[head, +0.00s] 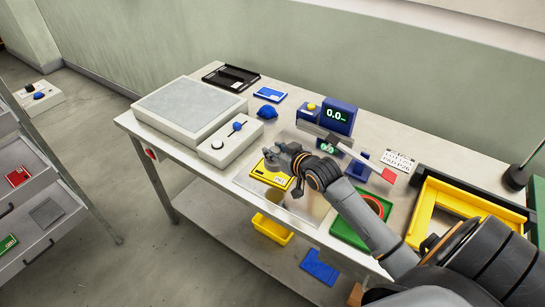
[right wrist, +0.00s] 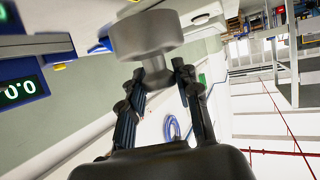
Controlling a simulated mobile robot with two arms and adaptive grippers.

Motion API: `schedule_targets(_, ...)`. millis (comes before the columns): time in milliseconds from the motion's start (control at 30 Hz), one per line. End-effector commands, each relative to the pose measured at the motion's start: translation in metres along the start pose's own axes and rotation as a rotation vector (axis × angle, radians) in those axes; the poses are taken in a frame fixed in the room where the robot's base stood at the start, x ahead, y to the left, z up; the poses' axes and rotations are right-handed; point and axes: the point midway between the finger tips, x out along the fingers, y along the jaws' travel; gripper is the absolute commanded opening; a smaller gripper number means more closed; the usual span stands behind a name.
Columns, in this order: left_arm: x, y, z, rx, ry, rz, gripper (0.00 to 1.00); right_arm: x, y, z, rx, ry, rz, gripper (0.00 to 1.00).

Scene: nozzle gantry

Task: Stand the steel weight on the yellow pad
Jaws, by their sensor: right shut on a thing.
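The steel weight (right wrist: 148,36) is a grey cylinder with a narrower neck. In the right wrist view my right gripper (right wrist: 158,80) is shut on that neck. In the head view my right gripper (head: 277,156) is over the table, above or just beside a yellow pad (head: 259,173) with dark markings. My gripper hides part of the pad, and the weight is hard to tell from the grey fingers there. I cannot tell whether the weight touches the pad. My left gripper is not in view.
A blue display unit (head: 337,116) reading 0.0 and a red-tipped bar (head: 365,164) stand behind my right arm. A grey-topped box (head: 185,105), a knob box (head: 230,145) and a blue dome (head: 266,111) are to the left. A green tray (head: 345,222) and yellow frame (head: 428,207) are at right.

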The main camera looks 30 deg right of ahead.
Motion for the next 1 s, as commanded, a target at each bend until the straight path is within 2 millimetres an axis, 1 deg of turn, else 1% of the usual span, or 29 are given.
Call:
schedule_targets(33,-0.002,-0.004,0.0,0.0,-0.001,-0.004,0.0,0.008,0.003,-0.002,0.001,0.01,0.001,0.0)
schedule_targets(100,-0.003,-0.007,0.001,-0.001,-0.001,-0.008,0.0,0.017,0.006,0.003,-0.001,0.011,0.002,0.0)
schedule_targets(200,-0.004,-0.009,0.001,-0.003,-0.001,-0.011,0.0,0.027,0.008,0.009,0.0,0.011,0.0,0.0)
schedule_targets(467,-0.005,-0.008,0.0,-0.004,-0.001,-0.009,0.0,0.04,0.012,0.017,-0.002,0.012,0.001,0.0)
schedule_targets(500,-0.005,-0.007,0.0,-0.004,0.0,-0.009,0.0,0.043,0.012,0.024,-0.001,0.009,0.001,0.0)
schedule_targets(600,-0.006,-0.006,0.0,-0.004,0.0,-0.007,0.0,0.048,0.012,0.036,0.0,0.01,0.001,0.0)
schedule_targets(700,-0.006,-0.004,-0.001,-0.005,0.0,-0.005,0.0,0.051,0.012,0.043,-0.001,0.012,0.0,0.0)
schedule_targets(1000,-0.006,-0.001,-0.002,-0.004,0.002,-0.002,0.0,0.052,0.012,0.045,-0.001,0.013,0.0,0.0)
